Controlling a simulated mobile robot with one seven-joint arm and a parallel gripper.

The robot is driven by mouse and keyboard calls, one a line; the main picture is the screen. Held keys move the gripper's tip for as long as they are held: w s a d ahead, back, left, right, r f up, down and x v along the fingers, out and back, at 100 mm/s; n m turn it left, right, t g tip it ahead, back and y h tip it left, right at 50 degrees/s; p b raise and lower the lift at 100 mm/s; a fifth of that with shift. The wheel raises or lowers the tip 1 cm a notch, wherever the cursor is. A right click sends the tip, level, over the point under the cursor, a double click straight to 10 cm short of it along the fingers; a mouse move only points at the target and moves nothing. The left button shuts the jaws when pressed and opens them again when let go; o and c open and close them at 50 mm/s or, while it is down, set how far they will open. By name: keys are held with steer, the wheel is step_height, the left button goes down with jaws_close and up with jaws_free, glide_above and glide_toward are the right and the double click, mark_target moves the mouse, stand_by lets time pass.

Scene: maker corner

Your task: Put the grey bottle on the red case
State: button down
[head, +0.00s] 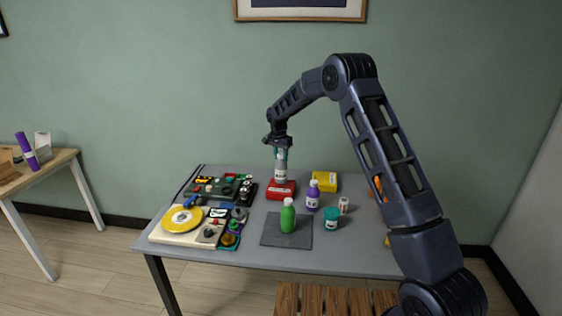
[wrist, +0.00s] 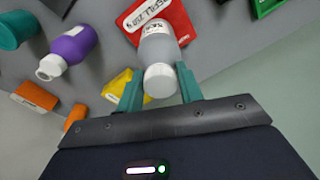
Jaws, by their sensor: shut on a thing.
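The grey bottle (head: 281,171) is upright between the teal fingers of my gripper (head: 281,153), which are shut on its upper part. In the wrist view, the bottle (wrist: 157,46) shows between my gripper's fingertips (wrist: 160,86), its cap towards the camera. The red case (head: 281,190) lies flat on the table directly below the bottle. It also shows in the wrist view (wrist: 178,17), partly hidden by the bottle. The bottle's base is at or just above the case's top; I cannot tell whether they touch.
A yellow box (head: 326,181), a purple bottle (head: 313,196) and a teal jar (head: 331,220) stand to the right. A green bottle (head: 288,216) stands on a dark mat (head: 270,240) in front. Boards crowded with parts and a yellow disc (head: 183,219) fill the left side.

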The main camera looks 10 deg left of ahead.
steer(key=shift+f, duration=1.3)
steer(key=c, duration=0.9)
jaws_free()
steer(key=r, duration=0.4)
steer(key=s+r, duration=0.1)
steer(key=r, duration=0.7)
steer(key=shift+s+a, duration=0.15)
steer(key=shift+a, duration=0.2)
steer(key=shift+d+r, duration=0.1)
steer(key=shift+r, duration=0.05)
